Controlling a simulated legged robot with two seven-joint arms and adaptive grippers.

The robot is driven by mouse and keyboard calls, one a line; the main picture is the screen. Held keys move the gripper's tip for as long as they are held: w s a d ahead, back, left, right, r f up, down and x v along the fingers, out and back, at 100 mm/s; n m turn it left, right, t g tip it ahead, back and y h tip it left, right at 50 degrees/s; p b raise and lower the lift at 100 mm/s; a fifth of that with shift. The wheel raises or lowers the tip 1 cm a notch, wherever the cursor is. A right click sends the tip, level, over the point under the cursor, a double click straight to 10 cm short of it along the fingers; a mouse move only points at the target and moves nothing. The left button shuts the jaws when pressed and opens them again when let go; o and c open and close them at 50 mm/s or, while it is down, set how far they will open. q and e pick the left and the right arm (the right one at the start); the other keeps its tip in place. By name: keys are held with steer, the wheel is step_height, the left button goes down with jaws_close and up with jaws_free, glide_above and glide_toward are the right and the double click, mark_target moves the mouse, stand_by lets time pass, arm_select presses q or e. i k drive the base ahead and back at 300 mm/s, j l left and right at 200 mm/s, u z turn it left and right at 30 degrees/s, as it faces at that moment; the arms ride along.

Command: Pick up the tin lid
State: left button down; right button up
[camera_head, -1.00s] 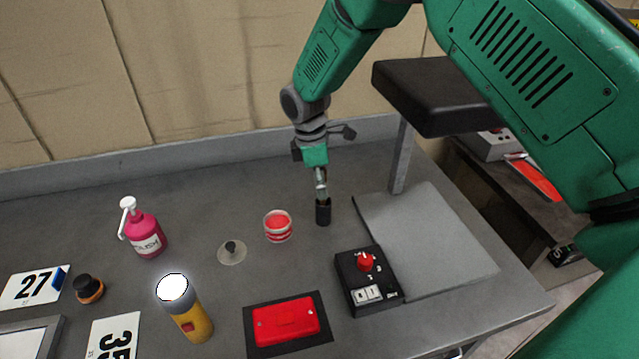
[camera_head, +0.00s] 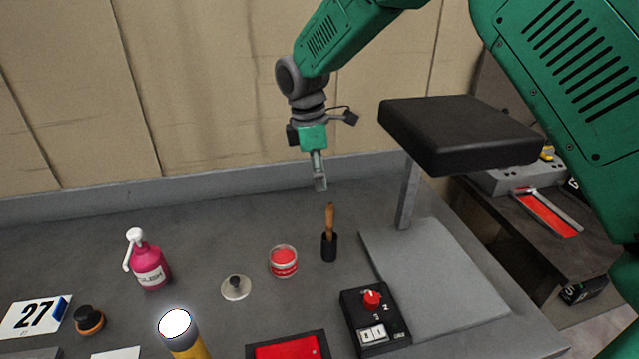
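The tin lid (camera_head: 236,288) is a flat, pale round disc with a small dark knob, lying on the grey table left of the red tin (camera_head: 283,261). The tin is open at the top, with red contents showing. My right gripper (camera_head: 320,186) hangs above the table, up and to the right of the lid, over a wooden-handled brush (camera_head: 330,224) that stands in a black holder (camera_head: 329,248). The gripper holds nothing that I can see. Its fingers appear edge-on, so their gap is hidden. My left gripper is out of view.
A pink polish bottle (camera_head: 148,264), an orange-black knob (camera_head: 89,320) and a lit yellow torch (camera_head: 182,334) stand to the left. A black control box (camera_head: 374,322) and a red case (camera_head: 287,348) are in front. A black padded shelf (camera_head: 455,128) overhangs at right.

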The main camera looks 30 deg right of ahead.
mark_target(236, 288)
steer(key=k+j, duration=0.5)
steer(key=k, duration=0.15)
steer(key=k+j, duration=0.55)
steer(key=k, duration=0.15)
